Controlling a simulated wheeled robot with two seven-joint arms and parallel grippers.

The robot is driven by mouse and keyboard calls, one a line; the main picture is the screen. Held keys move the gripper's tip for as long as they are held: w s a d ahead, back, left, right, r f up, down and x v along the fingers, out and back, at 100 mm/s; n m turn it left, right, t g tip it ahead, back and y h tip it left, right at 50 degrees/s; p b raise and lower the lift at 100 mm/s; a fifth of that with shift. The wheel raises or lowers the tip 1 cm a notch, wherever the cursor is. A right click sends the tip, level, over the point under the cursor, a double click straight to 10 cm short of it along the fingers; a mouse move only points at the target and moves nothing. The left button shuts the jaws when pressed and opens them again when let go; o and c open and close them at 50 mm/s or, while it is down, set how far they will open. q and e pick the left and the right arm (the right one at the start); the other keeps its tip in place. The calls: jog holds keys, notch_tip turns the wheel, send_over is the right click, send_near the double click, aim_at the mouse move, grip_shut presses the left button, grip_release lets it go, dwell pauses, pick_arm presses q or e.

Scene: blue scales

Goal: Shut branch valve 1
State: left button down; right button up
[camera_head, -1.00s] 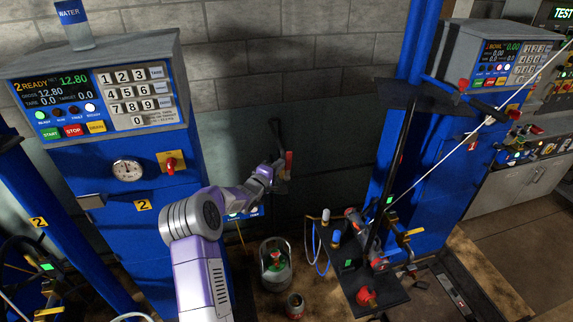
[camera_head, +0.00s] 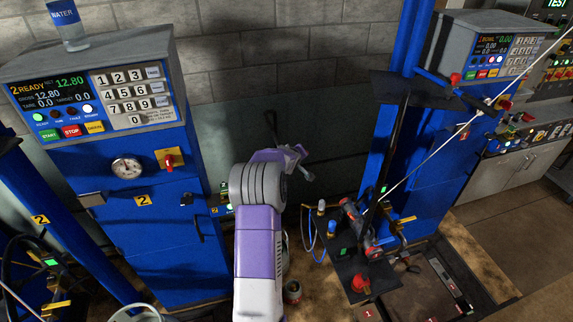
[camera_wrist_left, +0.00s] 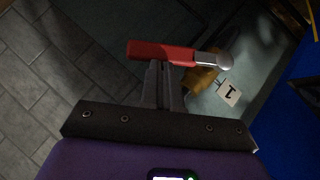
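Valve 1 shows in the left wrist view as a red lever handle (camera_wrist_left: 160,52) lying nearly level, with a silver end and a brass body (camera_wrist_left: 200,78). A white tag marked 1 (camera_wrist_left: 229,93) hangs beside it. My left gripper (camera_wrist_left: 161,68) has its fingers close together, and its tips overlap the lower edge of the red handle; I cannot tell whether they touch it. In the head view my purple left arm reaches up the middle, its gripper (camera_head: 302,163) near the dark wall panel. The valve is not clearly visible there. My right gripper is out of view.
A blue scale cabinet with a gauge (camera_head: 127,168) stands left. Another blue cabinet (camera_head: 440,160) stands right, with a black shelf of fittings (camera_head: 352,262) before it. A slanting pale cable (camera_head: 440,140) crosses on the right.

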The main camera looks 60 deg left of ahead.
pick_arm(q)
jog(key=w+f+m+g+b, duration=0.1)
jog(key=f+g+b, duration=0.1)
jog(key=w+d+f+m+g+b, duration=0.1)
jog(key=w+g+b, duration=0.1)
jog(key=b, duration=0.1)
jog(key=shift+w+f+y, duration=0.15)
jog(key=shift+f+y, duration=0.25)
jog(key=shift+b, duration=0.35)
jog(key=shift+w, duration=0.1)
jog(key=w+a+r+p+v, duration=0.1)
jog(key=r+v, duration=0.1)
jog(key=v, duration=1)
jog(key=shift+r, duration=0.25)
jog(key=shift+w, duration=0.1)
